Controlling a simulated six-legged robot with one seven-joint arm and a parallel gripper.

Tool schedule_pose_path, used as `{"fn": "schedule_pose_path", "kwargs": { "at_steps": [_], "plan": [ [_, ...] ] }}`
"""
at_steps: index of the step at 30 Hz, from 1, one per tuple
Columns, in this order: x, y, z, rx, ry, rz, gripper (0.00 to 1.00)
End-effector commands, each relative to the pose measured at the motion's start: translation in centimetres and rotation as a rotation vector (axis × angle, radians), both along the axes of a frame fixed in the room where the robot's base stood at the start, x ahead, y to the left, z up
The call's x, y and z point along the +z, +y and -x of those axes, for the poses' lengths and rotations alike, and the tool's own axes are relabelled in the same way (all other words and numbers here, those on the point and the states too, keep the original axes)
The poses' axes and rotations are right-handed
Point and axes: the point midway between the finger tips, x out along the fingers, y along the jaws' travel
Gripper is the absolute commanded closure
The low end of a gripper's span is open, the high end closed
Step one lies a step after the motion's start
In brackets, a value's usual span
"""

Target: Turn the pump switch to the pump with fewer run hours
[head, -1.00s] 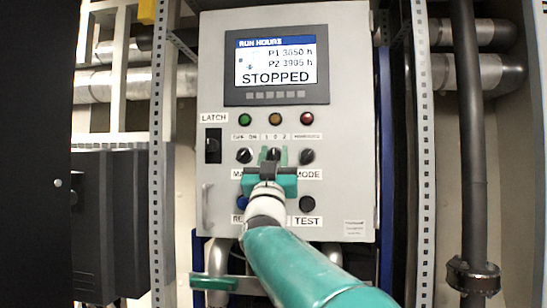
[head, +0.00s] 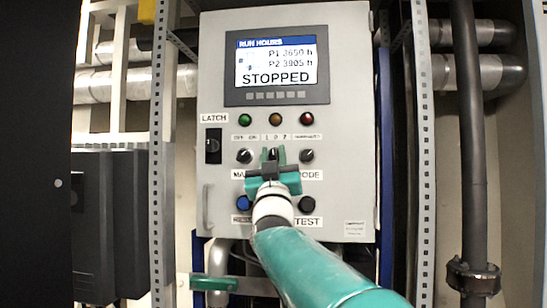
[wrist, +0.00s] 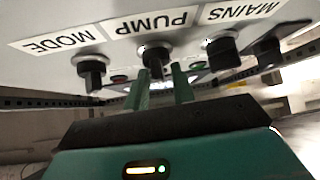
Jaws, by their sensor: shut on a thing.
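The pump switch is a black knob (head: 274,153) in the middle of the row of knobs, under a small "1 0 2" label. In the wrist view the pump knob (wrist: 155,59) sits beneath an upside-down PUMP label. My gripper (head: 274,158) is at the panel with its green fingers shut on the pump knob, one on each side. The fingers (wrist: 160,78) also show in the wrist view. They partly hide the knob, and I cannot tell its pointer's exact angle. The display (head: 276,62) reads RUN HOURS, P1 about 3650 h, P2 about 3905 h, and STOPPED.
The mains knob (head: 244,156) and mode knob (head: 307,156) flank the pump knob closely. A latch switch (head: 213,146) is at the left. A blue button (head: 243,203) and the black test button (head: 307,204) are below. Three lamps are above.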

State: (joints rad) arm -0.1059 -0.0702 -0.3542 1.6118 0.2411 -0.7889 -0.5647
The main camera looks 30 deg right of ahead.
Motion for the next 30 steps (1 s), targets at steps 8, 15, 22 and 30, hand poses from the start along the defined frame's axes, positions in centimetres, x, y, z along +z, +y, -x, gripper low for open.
{"fn": "schedule_pose_path", "kwargs": {
  "at_steps": [8,15,22,30],
  "plan": [
    [-0.24,-0.39,-0.01,-0.006,0.142,0.176,0.98],
    [-0.22,-0.50,0.03,-0.007,0.260,0.331,0.98],
    [-0.22,-0.51,0.00,-0.007,0.343,0.441,0.97],
    [-0.24,-0.58,0.01,-0.007,0.397,0.511,0.97]
  ]
}}
